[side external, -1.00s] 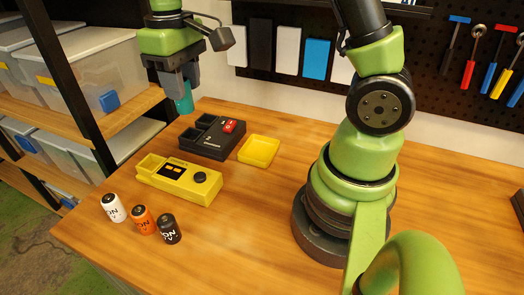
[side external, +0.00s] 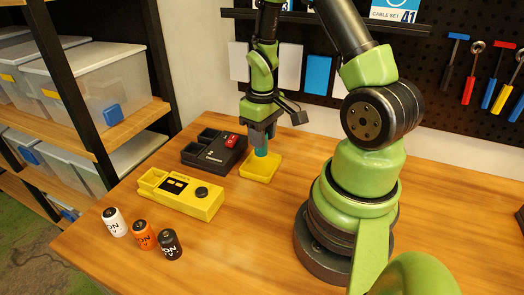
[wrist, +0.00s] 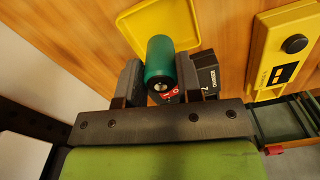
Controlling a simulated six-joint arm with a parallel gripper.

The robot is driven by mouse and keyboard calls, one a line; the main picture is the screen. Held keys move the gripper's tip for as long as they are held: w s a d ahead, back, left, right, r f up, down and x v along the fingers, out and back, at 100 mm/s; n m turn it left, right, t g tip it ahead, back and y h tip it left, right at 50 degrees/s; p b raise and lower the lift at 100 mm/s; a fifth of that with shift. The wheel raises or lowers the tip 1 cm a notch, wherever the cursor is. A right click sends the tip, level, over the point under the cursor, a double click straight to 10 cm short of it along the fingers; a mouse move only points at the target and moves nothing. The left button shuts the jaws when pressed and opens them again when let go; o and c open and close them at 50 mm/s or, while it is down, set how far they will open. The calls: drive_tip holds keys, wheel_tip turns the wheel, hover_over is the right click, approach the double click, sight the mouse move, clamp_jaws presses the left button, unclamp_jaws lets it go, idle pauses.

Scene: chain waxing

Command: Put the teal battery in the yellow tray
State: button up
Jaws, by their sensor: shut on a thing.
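The teal battery (wrist: 160,60) is held between the fingers of my gripper (wrist: 160,80) in the wrist view. In the side view my gripper (side external: 261,146) points down with the lower end of the teal battery (side external: 261,152) showing below its fingers. The yellow tray (side external: 272,170) is a shallow square dish on the table. The battery appears above or just in front of the tray's left part; the exact height over it is hard to tell. In the wrist view the yellow tray (wrist: 185,20) lies beyond the battery and is partly hidden by it.
A dark device (side external: 208,155) with a red part stands left of the tray. A yellow device (side external: 195,198) with open bays lies in front of it. The table's middle is clear.

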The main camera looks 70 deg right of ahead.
drive_tip(key=shift+f, duration=2.15)
drive_tip(key=o, duration=1)
drive_tip(key=shift+f, duration=0.1)
wheel_tip(320, 180, up, 12)
drive_tip(key=shift+f, duration=0.1)
drive_tip(key=s+a+r+t, duration=0.2)
drive_tip(key=a+r, duration=0.3)
drive_tip(key=s+a+r+m+t+y, duration=0.1)
drive_tip(key=s+a+r+t, duration=0.1)
drive_tip(key=a+r, duration=0.3)
drive_tip(key=s+a+r+t+y, duration=0.1)
drive_tip(key=s+a+r+t, duration=0.2)
drive_tip(key=a+r, duration=0.2)
drive_tip(key=shift+a+r, duration=0.35)
drive_tip(key=shift+a, duration=0.3)
